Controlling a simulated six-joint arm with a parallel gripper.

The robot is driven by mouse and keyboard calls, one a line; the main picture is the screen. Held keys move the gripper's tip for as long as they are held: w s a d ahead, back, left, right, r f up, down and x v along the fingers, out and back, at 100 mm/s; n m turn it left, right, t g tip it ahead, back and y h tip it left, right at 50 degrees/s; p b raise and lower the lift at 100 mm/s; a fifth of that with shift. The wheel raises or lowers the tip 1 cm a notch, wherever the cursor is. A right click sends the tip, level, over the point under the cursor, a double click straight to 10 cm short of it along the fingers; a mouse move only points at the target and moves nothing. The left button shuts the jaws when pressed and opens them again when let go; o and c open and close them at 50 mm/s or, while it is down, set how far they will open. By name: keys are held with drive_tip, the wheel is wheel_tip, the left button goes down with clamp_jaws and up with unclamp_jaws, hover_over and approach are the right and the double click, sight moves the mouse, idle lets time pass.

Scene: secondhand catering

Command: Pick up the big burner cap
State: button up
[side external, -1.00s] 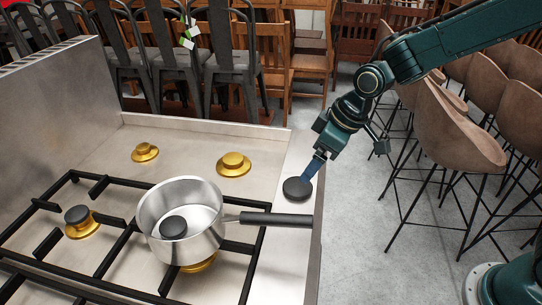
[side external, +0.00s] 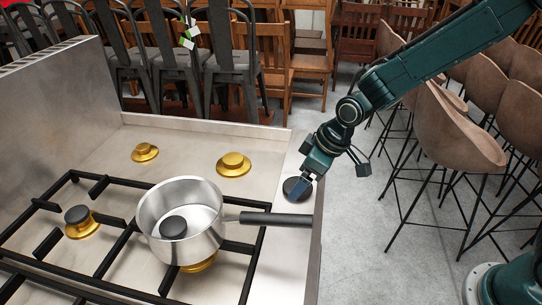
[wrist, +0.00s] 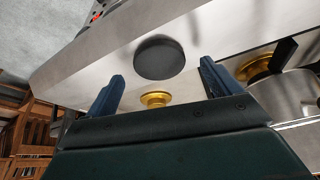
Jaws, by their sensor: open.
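The big burner cap (side external: 291,189) is a flat black disc lying on the steel stovetop near its right edge. It also shows in the wrist view (wrist: 159,58), ahead of and between my two blue fingers. My gripper (side external: 303,186) is open, tilted down over the cap, and its fingers hide part of it in the side view. In the wrist view my gripper (wrist: 161,71) is empty, with the fingers spread wider than the cap. I cannot tell whether a finger touches it.
The steel saucepan (side external: 181,190) stands on the black grate (side external: 115,248), its dark handle (side external: 275,219) reaching right, close in front of the cap. Bare gold burners (side external: 233,164) (side external: 145,152) stand behind. Another burner at left wears a black cap (side external: 77,214). Stools (side external: 455,130) stand right.

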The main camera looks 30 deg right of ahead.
drive_tip(key=shift+x, duration=1)
drive_tip(key=shift+r, duration=0.1)
drive_tip(key=c, duration=1.3)
